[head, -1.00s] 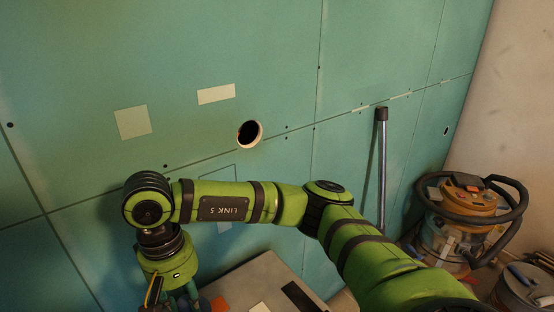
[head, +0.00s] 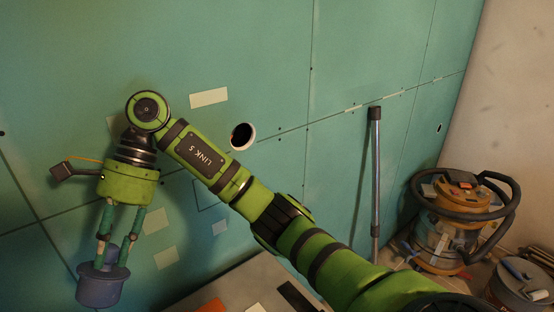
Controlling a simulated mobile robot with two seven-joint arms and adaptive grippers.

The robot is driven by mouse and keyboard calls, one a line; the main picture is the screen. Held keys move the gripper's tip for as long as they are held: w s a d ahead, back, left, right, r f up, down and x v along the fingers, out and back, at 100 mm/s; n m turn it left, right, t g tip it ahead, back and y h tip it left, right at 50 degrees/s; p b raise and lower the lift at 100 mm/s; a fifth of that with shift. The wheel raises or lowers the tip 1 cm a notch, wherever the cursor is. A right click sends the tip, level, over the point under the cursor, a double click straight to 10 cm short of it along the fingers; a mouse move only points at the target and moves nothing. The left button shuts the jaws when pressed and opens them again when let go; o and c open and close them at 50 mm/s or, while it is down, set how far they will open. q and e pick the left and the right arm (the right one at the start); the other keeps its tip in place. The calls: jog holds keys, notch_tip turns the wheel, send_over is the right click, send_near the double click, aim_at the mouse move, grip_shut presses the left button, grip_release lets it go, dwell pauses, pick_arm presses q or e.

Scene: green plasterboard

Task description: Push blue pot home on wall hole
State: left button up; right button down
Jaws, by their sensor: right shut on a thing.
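The blue pot (head: 100,290), a round blue-grey cup with a rim, is at the lower left. My right gripper (head: 108,264) points down and is shut on the pot's rim, holding it upright. The wall hole (head: 242,136) is a dark round opening with a pale edge in the green wall, above and to the right of the pot. The pot is well apart from the hole. My right arm crosses the view from the lower right. My left gripper is not in view.
The green plasterboard wall (head: 260,50) carries pale patches (head: 209,98). A metal pole (head: 374,170) leans on it. A vacuum cleaner (head: 440,245) and a bucket (head: 522,290) stand at the right. A work surface (head: 235,285) with flat pieces is at the bottom.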

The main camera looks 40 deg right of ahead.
jog(key=w+d+r+m+t+y, duration=0.1)
jog(key=w+d+r+m+t, duration=0.15)
jog(key=d+m+t, duration=0.5)
jog(key=w+d+r+m+t, duration=0.1)
jog(key=d+r+m+t, duration=0.2)
jog(key=d+m+t, duration=0.45)
jog(key=s+d+f+m+t+h, duration=0.1)
jog(key=s+d+m+t+h, duration=0.1)
jog(key=d, duration=0.4)
jog(key=s+d+f+m+t+h+p, duration=0.1)
jog(key=d+f+m+t+h, duration=0.1)
jog(key=d+h, duration=0.3)
jog(key=s+d+f+m+t+h, duration=0.1)
jog(key=s+d+m+h, duration=0.1)
jog(key=d, duration=0.7)
jog(key=m+h, duration=0.1)
jog(key=m, duration=0.1)
jog(key=shift+s+d+f+m+t+h+p, duration=0.2)
jog(key=shift+s+m+t+h+p, duration=0.1)
jog(key=shift+s+t, duration=0.1)
jog(key=w, duration=0.3)
jog(key=w+p, duration=0.1)
jog(key=w, duration=0.1)
jog(key=shift+w+d, duration=0.3)
jog(key=shift+w, duration=0.2)
